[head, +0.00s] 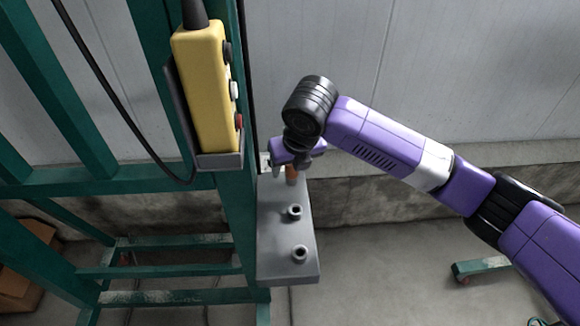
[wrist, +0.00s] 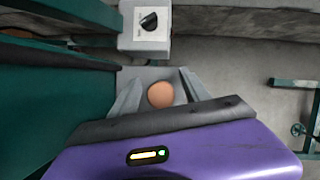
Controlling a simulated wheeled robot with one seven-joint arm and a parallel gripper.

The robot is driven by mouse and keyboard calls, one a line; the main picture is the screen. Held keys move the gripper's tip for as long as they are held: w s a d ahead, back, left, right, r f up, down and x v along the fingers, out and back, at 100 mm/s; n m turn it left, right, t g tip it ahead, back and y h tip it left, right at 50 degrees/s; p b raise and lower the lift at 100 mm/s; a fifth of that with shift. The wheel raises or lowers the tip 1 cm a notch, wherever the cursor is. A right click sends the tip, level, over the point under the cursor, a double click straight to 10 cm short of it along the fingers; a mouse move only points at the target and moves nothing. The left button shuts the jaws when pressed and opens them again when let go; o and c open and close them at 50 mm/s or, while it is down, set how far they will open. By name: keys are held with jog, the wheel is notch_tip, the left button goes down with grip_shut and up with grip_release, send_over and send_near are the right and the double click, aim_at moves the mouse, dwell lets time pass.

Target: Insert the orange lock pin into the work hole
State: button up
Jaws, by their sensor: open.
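The orange lock pin (head: 291,174) stands upright at the far end of a grey plate (head: 275,254) fixed to the green frame. In the wrist view its round orange top (wrist: 161,95) shows between my two fingers. My gripper (head: 284,170) is above the plate's far end with its jaws open around the pin; a gap shows on each side of the pin's top. Two round collars with dark holes stand on the plate, a middle one (head: 294,212) and a near one (head: 300,254). The pin's lower end is hidden, and I cannot tell which hole is the work hole.
A yellow control box (head: 205,90) with buttons hangs on the green frame (head: 232,225), left of my arm. A grey switch box with a black knob (wrist: 148,22) sits just beyond the pin. A cardboard box (head: 25,262) is at lower left.

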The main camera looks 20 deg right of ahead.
jog(key=v, duration=0.7)
jog(key=shift+b, duration=0.3)
jog(key=shift+s+r, duration=0.1)
jog(key=shift+s, duration=0.05)
